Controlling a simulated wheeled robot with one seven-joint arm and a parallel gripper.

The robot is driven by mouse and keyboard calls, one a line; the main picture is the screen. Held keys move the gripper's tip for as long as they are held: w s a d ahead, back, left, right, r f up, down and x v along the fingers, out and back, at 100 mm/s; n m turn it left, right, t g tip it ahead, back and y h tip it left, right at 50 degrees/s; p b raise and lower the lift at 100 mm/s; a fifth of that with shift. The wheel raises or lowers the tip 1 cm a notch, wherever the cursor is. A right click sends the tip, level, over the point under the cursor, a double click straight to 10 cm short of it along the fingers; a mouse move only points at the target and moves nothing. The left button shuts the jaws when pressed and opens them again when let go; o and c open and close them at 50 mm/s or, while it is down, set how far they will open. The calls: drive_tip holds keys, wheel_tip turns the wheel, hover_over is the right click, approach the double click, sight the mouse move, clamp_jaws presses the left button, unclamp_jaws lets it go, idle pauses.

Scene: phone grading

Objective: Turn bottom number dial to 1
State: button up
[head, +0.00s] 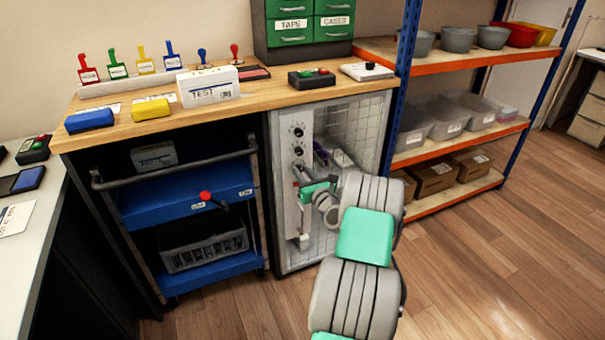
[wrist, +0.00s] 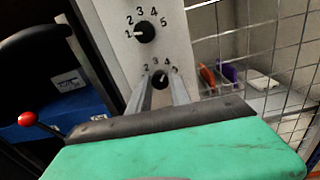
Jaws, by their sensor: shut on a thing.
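The bottom dial (wrist: 160,79) is a small black knob on a pale upright panel (wrist: 180,45). In the wrist view it sits between the tips of my gripper (wrist: 161,84), whose two grey fingers are shut on it. Parts of the numbers 2 to 5 show above it; the 1 is hidden and its pointer is too small to read surely. Another black dial (wrist: 145,32), numbered 1 to 5, is above it; its mark seems to face 1. In the head view my gripper (head: 298,170) is at the panel (head: 307,120), with two black dials above it.
A wire mesh cage (head: 360,120) is right of the panel, with purple and orange items behind it. A blue cart (head: 185,195) with a red-knobbed lever (head: 205,196) stands at left. A wooden worktop (head: 245,92) is above. Open floor (head: 480,260) lies at right.

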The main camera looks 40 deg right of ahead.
clamp_jaws()
drive_tip(key=shift+n, duration=0.4)
drive_tip(key=shift+a+f+n+h+b, duration=0.15)
drive_tip(key=shift+n+b, duration=2.65)
drive_tip(key=shift+n, duration=2.9)
drive_tip(key=shift+d+n+h+b, duration=0.15)
drive_tip(key=shift+n+b, duration=2.65)
drive_tip(key=shift+n, duration=2.9)
drive_tip(key=shift+a, duration=0.1)
drive_tip(key=o, duration=0.9)
unclamp_jaws()
